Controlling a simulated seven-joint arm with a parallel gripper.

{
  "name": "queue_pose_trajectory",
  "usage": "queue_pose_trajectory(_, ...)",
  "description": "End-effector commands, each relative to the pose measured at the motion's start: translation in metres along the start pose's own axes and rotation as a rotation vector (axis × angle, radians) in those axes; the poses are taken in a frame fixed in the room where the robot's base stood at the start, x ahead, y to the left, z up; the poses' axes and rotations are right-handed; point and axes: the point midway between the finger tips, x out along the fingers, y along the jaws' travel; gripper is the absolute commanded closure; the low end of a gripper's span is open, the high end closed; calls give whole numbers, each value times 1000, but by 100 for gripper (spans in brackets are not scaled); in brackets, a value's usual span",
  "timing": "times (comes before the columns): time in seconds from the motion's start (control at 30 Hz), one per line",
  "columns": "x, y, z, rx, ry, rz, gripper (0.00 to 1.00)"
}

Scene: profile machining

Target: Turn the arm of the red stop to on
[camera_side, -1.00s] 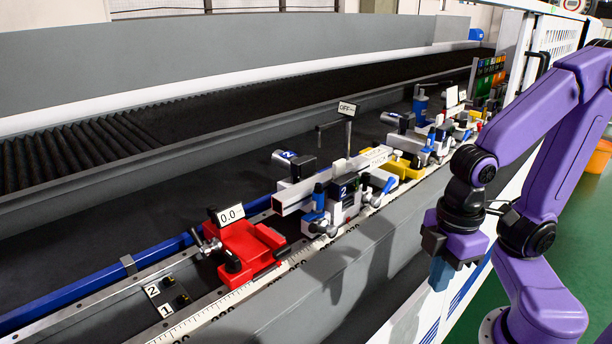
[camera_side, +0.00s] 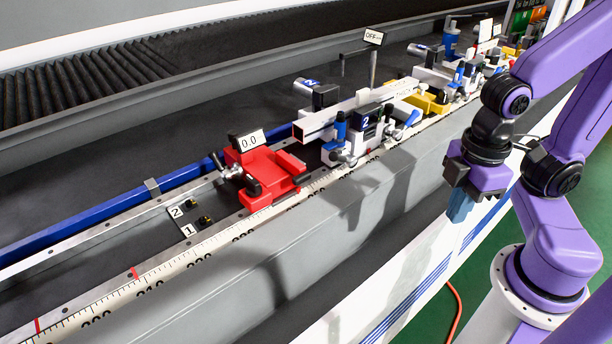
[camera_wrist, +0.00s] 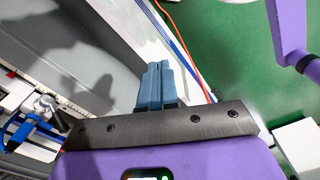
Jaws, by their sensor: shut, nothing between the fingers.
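The red stop (camera_side: 266,178) sits on the rail at the middle left of the side view, with a "0.0" display on top. A small lever with a dark knob (camera_side: 218,161) sticks out at its left end. I cannot tell for sure which part is its arm or which way it is set. My gripper (camera_side: 459,208) points down, well to the right of the red stop and apart from it, over the front edge of the machine. Its blue fingers are together and empty; they also show in the wrist view (camera_wrist: 157,86).
A long profile (camera_side: 345,116) lies in the clamp marked 2 (camera_side: 366,125), right of the stop. A sign reading OFF (camera_side: 374,37) stands on a post behind it. A yellow block (camera_side: 427,102) and more clamps follow. The scaled rail (camera_side: 150,278) runs along the front.

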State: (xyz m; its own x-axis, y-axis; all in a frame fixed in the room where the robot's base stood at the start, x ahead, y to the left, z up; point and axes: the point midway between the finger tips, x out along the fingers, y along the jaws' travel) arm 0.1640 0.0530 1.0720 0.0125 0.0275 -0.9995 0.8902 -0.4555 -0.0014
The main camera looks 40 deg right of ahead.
Motion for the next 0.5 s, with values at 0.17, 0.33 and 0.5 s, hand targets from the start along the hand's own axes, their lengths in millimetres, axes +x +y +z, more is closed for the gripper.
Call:
queue_pose_trajectory(0.17,0,0,0,0,0,0,100)
queue_pose_trajectory(0.33,0,0,0,0,0,0,100)
queue_pose_trajectory(0.5,0,0,0,0,0,0,90)
